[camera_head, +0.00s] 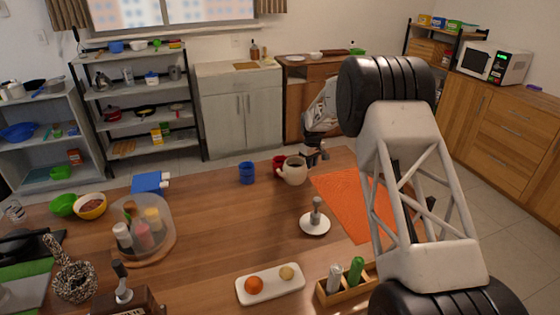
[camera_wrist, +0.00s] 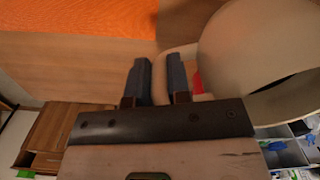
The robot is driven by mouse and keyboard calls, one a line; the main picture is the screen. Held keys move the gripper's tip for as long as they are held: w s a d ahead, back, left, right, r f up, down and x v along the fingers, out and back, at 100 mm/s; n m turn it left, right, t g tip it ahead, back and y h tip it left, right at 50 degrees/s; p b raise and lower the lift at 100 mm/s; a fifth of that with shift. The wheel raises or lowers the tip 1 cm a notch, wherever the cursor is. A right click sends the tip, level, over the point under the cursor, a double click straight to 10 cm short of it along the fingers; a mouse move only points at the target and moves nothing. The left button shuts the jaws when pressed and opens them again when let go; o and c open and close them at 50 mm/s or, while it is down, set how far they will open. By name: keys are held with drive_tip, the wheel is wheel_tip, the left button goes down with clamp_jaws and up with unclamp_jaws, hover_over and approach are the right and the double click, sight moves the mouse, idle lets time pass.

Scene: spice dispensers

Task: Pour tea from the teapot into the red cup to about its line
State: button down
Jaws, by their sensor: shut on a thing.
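The cream teapot (camera_head: 294,172) is near the far edge of the wooden table, looking roughly upright. I cannot tell whether it rests on the table or is slightly raised. My gripper (camera_head: 309,158) is at its right side, shut on its handle. In the wrist view, the two dark fingers of my gripper (camera_wrist: 160,82) have the handle between them, and the teapot body (camera_wrist: 245,45) fills the upper right. The red cup (camera_head: 278,161) is just behind and left of the teapot, partly hidden by it. A sliver of red cup (camera_wrist: 197,83) shows in the wrist view. Its line and inside are not visible.
A blue cup (camera_head: 247,173) stands left of the teapot. An orange mat (camera_head: 345,205) lies to the right. A white-based stand (camera_head: 315,224) is nearer. A clear-covered spice set (camera_head: 145,228) and bowls (camera_head: 91,206) are on the left. The table between is clear.

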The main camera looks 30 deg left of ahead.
drive_tip(key=shift+m, duration=0.6)
drive_tip(key=w, duration=0.6)
drive_tip(key=w+f, duration=0.1)
drive_tip(key=w, duration=0.5)
drive_tip(key=w+f, duration=0.1)
drive_tip(key=w, duration=0.5)
drive_tip(key=shift+w+d, duration=0.15)
drive_tip(key=shift+d, duration=0.2)
drive_tip(key=shift+w+d+f, duration=0.1)
drive_tip(key=shift+w+d, duration=0.05)
drive_tip(key=shift+w, duration=0.45)
drive_tip(key=shift+w+d+f, duration=0.1)
drive_tip(key=shift+w, duration=0.5)
drive_tip(key=shift+r, duration=0.1)
drive_tip(key=shift+s+a+r+t+h, duration=0.35)
drive_tip(key=shift+r+t, duration=0.2)
drive_tip(key=shift+r, duration=0.3)
drive_tip(key=shift+s+a+r+t+h, duration=0.2)
drive_tip(key=shift+s+r+t, duration=0.3)
drive_tip(key=shift+r, duration=0.35)
drive_tip(key=shift+s+a+r+t+h, duration=0.2)
drive_tip(key=shift+s+r+t+h, duration=0.15)
drive_tip(key=shift+r+t, duration=0.35)
drive_tip(key=shift+s+a+r, duration=0.1)
drive_tip(key=shift+r, duration=0.3)
drive_tip(key=shift+s+a+r, duration=0.1)
drive_tip(key=shift+s+r, duration=0.05)
drive_tip(key=shift+r, duration=0.05)
drive_tip(key=shift+s+r, duration=0.15)
drive_tip(key=shift+r, duration=0.05)
